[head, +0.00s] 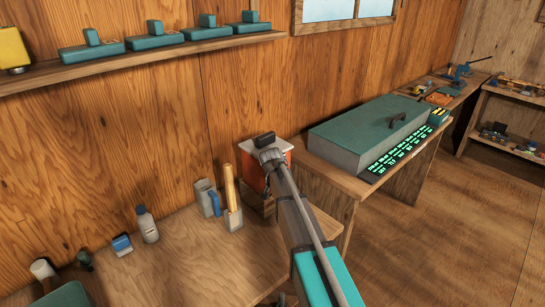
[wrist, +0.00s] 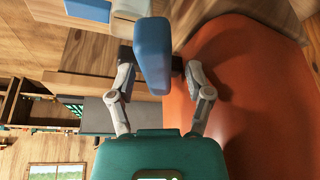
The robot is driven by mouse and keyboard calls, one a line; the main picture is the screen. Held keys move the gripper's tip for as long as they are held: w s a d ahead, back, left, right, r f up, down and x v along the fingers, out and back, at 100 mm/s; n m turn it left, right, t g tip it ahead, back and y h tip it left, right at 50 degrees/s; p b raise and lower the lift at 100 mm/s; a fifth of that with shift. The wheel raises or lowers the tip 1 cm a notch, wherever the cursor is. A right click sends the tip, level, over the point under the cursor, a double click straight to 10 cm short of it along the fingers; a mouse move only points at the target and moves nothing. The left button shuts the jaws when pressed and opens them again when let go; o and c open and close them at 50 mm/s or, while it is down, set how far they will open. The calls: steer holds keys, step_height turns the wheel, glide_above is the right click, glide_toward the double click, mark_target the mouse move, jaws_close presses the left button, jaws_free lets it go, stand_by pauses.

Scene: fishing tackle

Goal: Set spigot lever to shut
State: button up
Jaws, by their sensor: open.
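An orange container with a pale top (head: 284,146) stands at the far right end of the near bench, partly hidden by my arm. Its rounded orange side (wrist: 240,90) fills the right of the wrist view. A blue lever (wrist: 152,55) stands out beside it, with a dark piece behind that looks like the spigot. My gripper (wrist: 155,70) is open, one finger on each side of the lever. I cannot tell whether either finger touches it. In the head view the lever is hidden behind the end of my arm.
A bottle (head: 147,224) is farther left. A teal-lidded box (head: 365,130) sits on the right bench.

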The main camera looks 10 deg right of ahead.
steer(key=shift+r, duration=0.15)
step_height(320, 180, up, 9)
steer(key=p, duration=0.9)
steer(key=shift+s, duration=0.1)
steer(key=shift+r+p, duration=0.4)
steer(key=shift+p, duration=0.2)
